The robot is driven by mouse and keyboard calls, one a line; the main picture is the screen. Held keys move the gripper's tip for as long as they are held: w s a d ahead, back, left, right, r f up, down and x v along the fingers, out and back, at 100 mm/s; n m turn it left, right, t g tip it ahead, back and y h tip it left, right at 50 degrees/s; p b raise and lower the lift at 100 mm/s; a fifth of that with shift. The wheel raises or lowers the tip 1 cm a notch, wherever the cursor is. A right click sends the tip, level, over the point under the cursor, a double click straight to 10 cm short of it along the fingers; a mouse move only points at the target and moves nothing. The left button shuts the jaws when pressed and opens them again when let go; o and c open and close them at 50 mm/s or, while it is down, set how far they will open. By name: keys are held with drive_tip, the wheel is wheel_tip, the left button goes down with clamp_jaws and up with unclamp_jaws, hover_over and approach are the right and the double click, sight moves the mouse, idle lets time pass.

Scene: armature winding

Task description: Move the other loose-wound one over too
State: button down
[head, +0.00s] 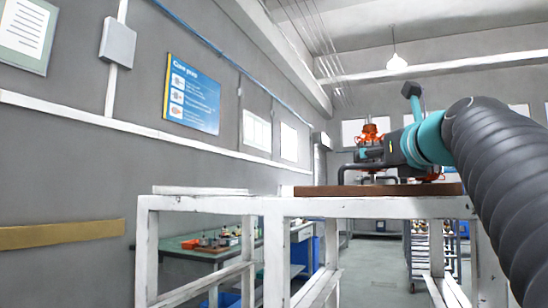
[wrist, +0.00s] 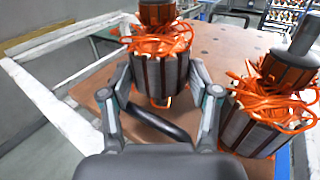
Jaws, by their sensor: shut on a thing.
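An armature (wrist: 160,75) with a grey laminated core, a dark commutator on top and orange wire stands upright between my gripper's fingers in the wrist view. My gripper (wrist: 162,82) is shut on its core. In the head view the orange top of an armature (head: 370,132) shows beside my gripper (head: 372,152), above the brown board. A second armature (wrist: 262,115) is at the right in the wrist view, with orange wire loops standing out loosely and a grey shaft up. I cannot tell whether the held armature touches the surface below.
The brown board (head: 385,190) lies on a white frame table (head: 225,205). A dark curved handle (wrist: 160,122) crosses below the held armature. A green bench (head: 180,248) stands behind left; a rack (head: 420,250) with blue parts is at the back right.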

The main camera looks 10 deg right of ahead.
drive_tip(key=shift+f, duration=0.2)
idle(0.6)
drive_tip(key=shift+c, duration=0.9)
unclamp_jaws()
drive_tip(key=shift+f, duration=0.1)
drive_tip(key=shift+r, duration=5.05)
drive_tip(key=s, duration=1.2)
drive_tip(key=shift+a, duration=0.15)
